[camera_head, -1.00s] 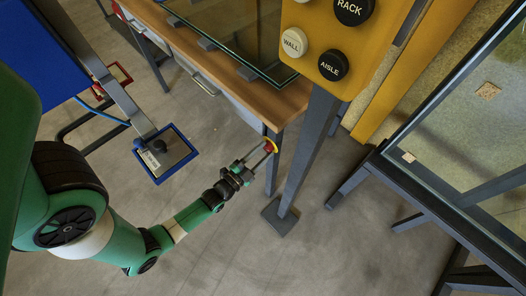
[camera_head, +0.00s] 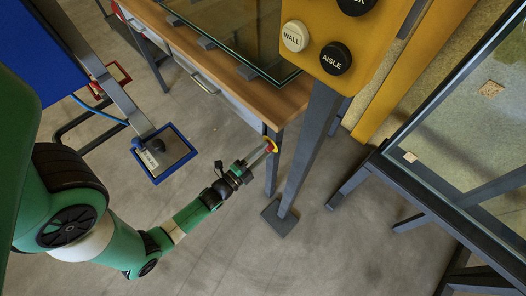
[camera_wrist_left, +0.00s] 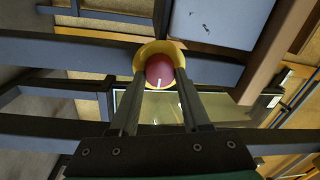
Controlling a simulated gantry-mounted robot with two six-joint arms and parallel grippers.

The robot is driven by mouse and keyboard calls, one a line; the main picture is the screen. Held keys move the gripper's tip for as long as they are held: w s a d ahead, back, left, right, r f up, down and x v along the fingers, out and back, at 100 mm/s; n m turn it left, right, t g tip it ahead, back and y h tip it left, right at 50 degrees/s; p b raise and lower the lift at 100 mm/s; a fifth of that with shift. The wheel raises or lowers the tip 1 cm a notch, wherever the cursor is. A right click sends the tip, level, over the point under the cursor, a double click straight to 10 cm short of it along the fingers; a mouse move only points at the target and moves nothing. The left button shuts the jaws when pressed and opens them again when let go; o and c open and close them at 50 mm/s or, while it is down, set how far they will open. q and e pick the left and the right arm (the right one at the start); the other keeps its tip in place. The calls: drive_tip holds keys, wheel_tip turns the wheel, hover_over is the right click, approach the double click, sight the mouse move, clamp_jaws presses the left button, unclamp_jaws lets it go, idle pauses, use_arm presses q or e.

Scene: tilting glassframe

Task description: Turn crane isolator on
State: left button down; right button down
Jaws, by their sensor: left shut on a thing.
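The crane isolator is a round red knob (camera_head: 269,148) on a yellow backing (camera_head: 276,144), mounted on a dark leg of the wooden-topped bench. In the left wrist view the red knob (camera_wrist_left: 159,68) sits inside its yellow ring (camera_wrist_left: 177,50), with a white mark on its lower face. My left gripper (camera_head: 264,152) reaches it from the lower left. Its two fingers (camera_wrist_left: 160,88) are shut on the knob, one at each side. The knob's sides are partly hidden by the fingertips. My right gripper is in neither view.
A yellow panel (camera_head: 368,62) with WALL (camera_head: 295,36) and AISLE (camera_head: 336,58) buttons hangs at the top. A grey post (camera_head: 308,150) stands right of the knob. A glass frame (camera_head: 450,130) is at right. Open floor (camera_head: 250,250) lies below.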

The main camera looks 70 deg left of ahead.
use_arm(q)
drive_tip(key=shift+c, duration=1.8)
unclamp_jaws()
drive_tip(key=p+v, duration=0.3)
drive_tip(key=v, duration=0.8)
drive_tip(key=shift+s+d+p, duration=0.2)
drive_tip(key=shift+s+p, duration=0.1)
